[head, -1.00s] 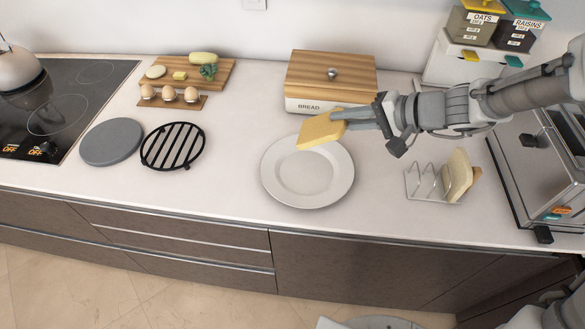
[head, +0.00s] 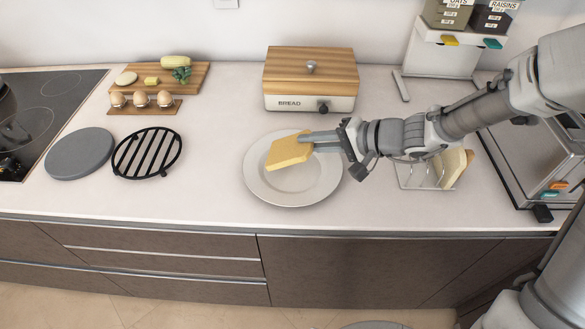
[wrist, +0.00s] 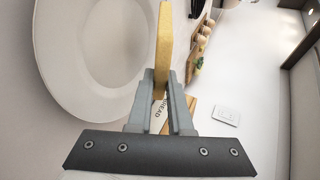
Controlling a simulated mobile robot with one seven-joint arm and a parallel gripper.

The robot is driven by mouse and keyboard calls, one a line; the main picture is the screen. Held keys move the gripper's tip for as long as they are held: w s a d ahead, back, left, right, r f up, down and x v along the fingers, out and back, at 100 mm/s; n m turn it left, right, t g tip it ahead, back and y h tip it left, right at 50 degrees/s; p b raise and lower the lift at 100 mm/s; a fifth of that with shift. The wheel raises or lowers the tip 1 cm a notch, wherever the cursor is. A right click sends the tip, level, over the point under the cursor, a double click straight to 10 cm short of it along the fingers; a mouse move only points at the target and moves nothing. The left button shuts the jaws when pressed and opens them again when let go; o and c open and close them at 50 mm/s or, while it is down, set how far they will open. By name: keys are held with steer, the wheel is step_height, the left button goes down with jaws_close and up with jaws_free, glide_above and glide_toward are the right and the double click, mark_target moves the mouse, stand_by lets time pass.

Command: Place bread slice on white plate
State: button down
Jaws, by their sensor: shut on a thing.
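A yellow-tan bread slice (head: 289,152) is held in my gripper (head: 308,142), which is shut on the slice's right edge. In the head view the slice overlaps the upper middle of the white plate (head: 265,185), a round plate on the counter. In the wrist view the slice (wrist: 164,45) stands edge-on between the two fingers (wrist: 160,97), beside the plate (wrist: 60,75). The slice appears to be above the plate; whether it touches cannot be told.
A wooden-topped bread box (head: 310,85) stands behind the plate. A wire rack (head: 405,178) with bread stands to the right, partly behind my arm, near a toaster-like appliance (head: 535,160). A black trivet (head: 147,152) and grey disc (head: 78,154) lie left. The counter front is clear.

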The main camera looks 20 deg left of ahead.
steer(key=shift+f+b, duration=0.8)
steer(key=shift+f, duration=0.25)
steer(key=c, duration=1)
jaws_free()
steer(key=shift+d+r, duration=0.1)
steer(key=p+v, duration=0.2)
steer(key=v, duration=0.5)
steer(key=shift+d+p, duration=0.4)
steer(key=shift+s+r, duration=0.1)
steer(key=shift+r, duration=0.05)
